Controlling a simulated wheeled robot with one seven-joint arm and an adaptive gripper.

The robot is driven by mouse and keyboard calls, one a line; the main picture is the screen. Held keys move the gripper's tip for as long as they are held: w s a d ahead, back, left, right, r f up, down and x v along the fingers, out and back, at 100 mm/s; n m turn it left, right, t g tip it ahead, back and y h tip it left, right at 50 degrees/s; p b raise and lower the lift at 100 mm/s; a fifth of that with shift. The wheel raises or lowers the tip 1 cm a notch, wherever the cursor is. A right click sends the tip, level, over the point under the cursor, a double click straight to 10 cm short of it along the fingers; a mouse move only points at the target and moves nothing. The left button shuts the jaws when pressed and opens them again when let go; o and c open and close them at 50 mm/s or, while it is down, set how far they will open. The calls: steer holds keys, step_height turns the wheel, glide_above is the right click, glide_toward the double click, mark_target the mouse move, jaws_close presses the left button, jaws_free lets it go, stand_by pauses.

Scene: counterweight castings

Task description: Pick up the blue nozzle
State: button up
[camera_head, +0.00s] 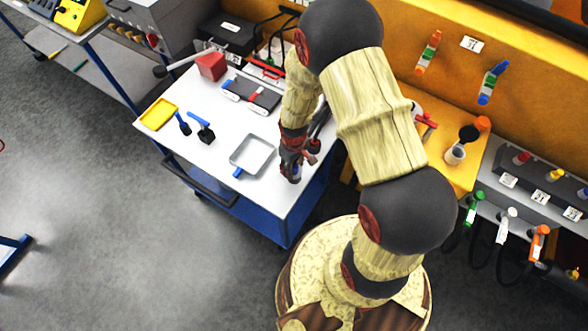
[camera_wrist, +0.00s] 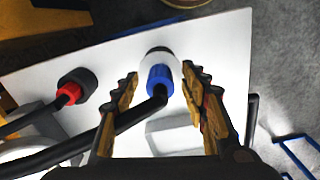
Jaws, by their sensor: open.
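The blue nozzle (camera_wrist: 158,78) lies on the white tabletop, with a pale ring at its far end and a black stem running to the lower left. In the wrist view my gripper (camera_wrist: 160,74) is open, its fingers on either side of the blue nozzle. I cannot tell whether either finger touches it. In the head view my gripper (camera_head: 291,168) is low over the right part of the white cart top (camera_head: 215,165), and it and my arm mostly hide the blue nozzle.
A red-collared black nozzle (camera_wrist: 70,92) lies left of the blue one. On the cart are a grey tray (camera_head: 251,156), a yellow tray (camera_head: 159,114), blue-handled brushes (camera_head: 201,129) and a red block (camera_head: 211,66). A yellow bench (camera_head: 462,180) stands to the right.

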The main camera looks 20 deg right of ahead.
steer(key=shift+f, duration=0.1)
steer(key=shift+c, duration=1.2)
jaws_close()
